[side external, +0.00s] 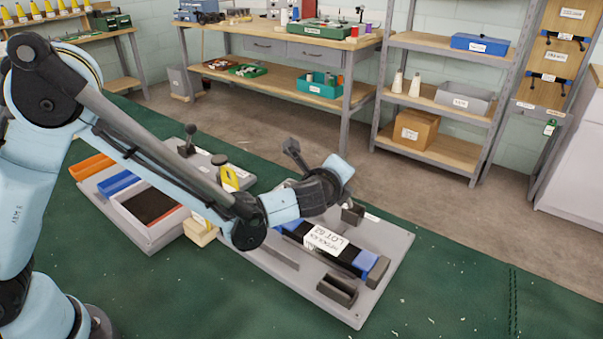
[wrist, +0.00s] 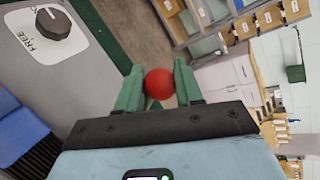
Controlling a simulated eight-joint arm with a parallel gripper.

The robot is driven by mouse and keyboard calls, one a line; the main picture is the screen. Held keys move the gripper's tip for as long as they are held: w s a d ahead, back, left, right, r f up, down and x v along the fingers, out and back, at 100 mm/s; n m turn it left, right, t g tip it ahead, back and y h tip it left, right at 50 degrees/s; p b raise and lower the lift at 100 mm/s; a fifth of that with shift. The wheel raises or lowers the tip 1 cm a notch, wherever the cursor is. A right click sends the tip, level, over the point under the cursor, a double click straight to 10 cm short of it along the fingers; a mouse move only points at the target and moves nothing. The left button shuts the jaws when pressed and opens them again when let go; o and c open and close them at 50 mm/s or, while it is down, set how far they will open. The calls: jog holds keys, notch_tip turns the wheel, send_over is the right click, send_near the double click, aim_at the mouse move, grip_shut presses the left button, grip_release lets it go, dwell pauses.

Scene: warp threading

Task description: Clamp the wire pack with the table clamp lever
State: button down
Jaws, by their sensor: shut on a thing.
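The wire pack (side external: 325,240) is a black bundle with blue end pieces and a white LOT 82 label. It lies on a grey base plate (side external: 391,237), and part of it shows at the lower left of the wrist view (wrist: 20,132). In the wrist view, my gripper (wrist: 159,85) has its green fingers shut on a red ball knob (wrist: 158,84), which looks like the clamp lever's knob. The lever's shaft is hidden. In the side view the fingers and knob are hidden behind the wrist, above the far side of the plate.
A dark dial (wrist: 54,23) marked FREE sits on the plate beside the pack. A dark grey block (side external: 337,289) stands at the plate's near edge. Left of the plate is a tray (side external: 150,238) with coloured compartments. Green table surface is free at the front right.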

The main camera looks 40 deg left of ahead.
jog(key=shift+a+f, duration=0.1)
jog(key=shift+a, duration=0.2)
jog(key=shift+n, duration=0.3)
jog(key=c, duration=0.8)
grip_release()
jog(key=shift+s, duration=0.15)
jog(key=shift+s+d+r, duration=0.15)
jog(key=shift+s+r, duration=0.05)
jog(key=shift+s, duration=0.1)
jog(key=v, duration=1.1)
jog(key=shift+s, duration=0.1)
